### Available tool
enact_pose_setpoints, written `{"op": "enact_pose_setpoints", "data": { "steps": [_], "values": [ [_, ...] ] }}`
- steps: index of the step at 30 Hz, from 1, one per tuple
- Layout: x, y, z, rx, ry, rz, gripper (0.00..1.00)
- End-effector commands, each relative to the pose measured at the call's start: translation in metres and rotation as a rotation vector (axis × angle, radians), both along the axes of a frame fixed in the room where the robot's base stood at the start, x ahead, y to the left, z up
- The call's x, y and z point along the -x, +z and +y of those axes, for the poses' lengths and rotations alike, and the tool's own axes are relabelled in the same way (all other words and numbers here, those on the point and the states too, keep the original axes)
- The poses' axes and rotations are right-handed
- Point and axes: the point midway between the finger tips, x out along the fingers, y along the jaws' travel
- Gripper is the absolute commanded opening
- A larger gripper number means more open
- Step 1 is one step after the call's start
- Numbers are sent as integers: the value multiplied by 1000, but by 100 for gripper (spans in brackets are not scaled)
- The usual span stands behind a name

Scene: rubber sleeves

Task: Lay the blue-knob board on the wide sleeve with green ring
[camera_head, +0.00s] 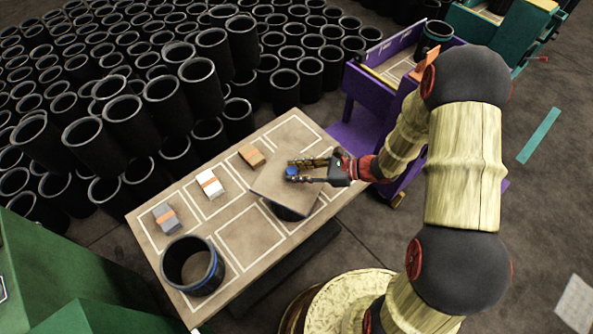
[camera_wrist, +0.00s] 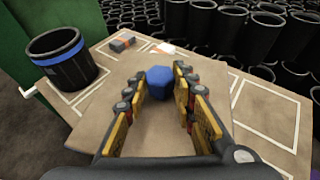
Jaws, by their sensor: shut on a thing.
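The brown board (camera_head: 275,182) has a blue knob (camera_head: 292,172) on top. My gripper (camera_head: 308,172) is shut on the knob, which also shows between the fingers in the wrist view (camera_wrist: 159,82). The board looks roughly level and covers most of a dark round sleeve (camera_head: 288,212) on the table. Only part of that sleeve's side shows below the board's near edge. I cannot tell its ring colour, or whether the board touches it.
A black sleeve with a blue ring (camera_head: 192,266) stands at the table's (camera_head: 222,180) near left. Small grey (camera_head: 166,217), white (camera_head: 210,184) and tan (camera_head: 251,156) blocks lie along the far side. A purple cart (camera_head: 364,88) stands at the right. Many black sleeves stand behind.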

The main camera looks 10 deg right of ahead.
Motion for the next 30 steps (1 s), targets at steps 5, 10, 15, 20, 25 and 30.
{"op": "enact_pose_setpoints", "data": {
  "steps": [5, 10, 15, 20, 25, 30],
  "values": [
    [0, -3, 0, -1, 0, 0, 0],
    [0, -7, 0, -1, 0, 0, 0],
    [0, -10, 0, -1, 0, 0, 0],
    [0, -9, 0, -1, 0, 0, 34],
    [0, -10, 0, 0, 0, 0, 43],
    [0, -10, 0, 0, 0, 0, 48]
  ]
}}
